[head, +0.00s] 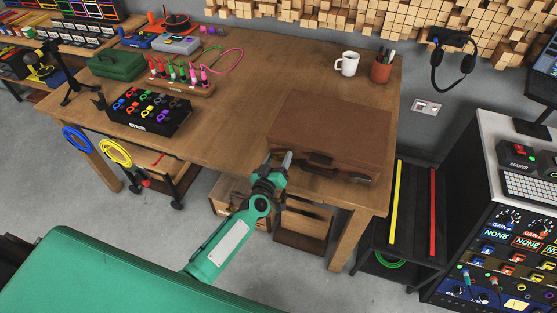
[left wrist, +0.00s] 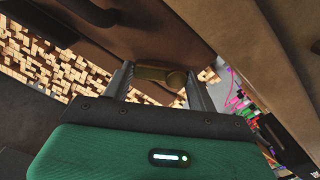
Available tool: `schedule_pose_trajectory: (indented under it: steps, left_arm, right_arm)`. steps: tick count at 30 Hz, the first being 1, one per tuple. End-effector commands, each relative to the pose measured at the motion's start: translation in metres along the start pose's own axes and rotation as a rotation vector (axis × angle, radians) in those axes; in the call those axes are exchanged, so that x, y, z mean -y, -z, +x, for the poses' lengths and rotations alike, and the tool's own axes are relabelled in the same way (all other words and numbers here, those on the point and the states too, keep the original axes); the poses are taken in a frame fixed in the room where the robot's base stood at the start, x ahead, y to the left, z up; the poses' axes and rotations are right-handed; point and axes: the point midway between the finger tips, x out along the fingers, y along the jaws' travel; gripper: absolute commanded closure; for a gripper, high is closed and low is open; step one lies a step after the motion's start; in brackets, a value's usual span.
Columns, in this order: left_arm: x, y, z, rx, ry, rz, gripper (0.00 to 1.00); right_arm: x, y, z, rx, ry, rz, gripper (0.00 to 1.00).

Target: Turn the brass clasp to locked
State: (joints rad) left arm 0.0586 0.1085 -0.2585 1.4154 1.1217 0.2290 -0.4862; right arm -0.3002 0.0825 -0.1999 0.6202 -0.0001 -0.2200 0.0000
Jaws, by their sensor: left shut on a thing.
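A brown briefcase (head: 330,130) lies flat near the right front edge of the wooden table, its dark handle (head: 325,166) facing me. My left gripper (head: 284,163) is at the left part of the briefcase's front side. In the left wrist view, the brass clasp (left wrist: 162,76) sits between the two fingers of my left gripper (left wrist: 161,86), which is shut on it. The briefcase (left wrist: 140,45) and its handle (left wrist: 95,12) also show there. In the head view the gripper hides the clasp. My right gripper is not in view.
The wooden table (head: 230,110) has free room left of the briefcase. A white mug (head: 347,64) and a pen cup (head: 381,69) stand behind it. A black box of coloured clips (head: 150,112) is at the left. A rack (head: 510,210) stands at the right.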

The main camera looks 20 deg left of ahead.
Motion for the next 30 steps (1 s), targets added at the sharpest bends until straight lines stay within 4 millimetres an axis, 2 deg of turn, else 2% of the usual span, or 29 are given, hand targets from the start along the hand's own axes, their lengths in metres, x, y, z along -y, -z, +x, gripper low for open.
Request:
schedule_pose_trajectory:
  steps: [21, 30]
  left_arm:
    - [0.005, 0.011, 0.000, -0.001, 0.001, -0.678, 0.65]
    - [0.009, 0.015, 0.000, -0.001, 0.001, -0.912, 0.65]
  right_arm:
    - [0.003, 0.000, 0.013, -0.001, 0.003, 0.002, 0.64]
    - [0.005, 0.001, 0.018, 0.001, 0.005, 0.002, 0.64]
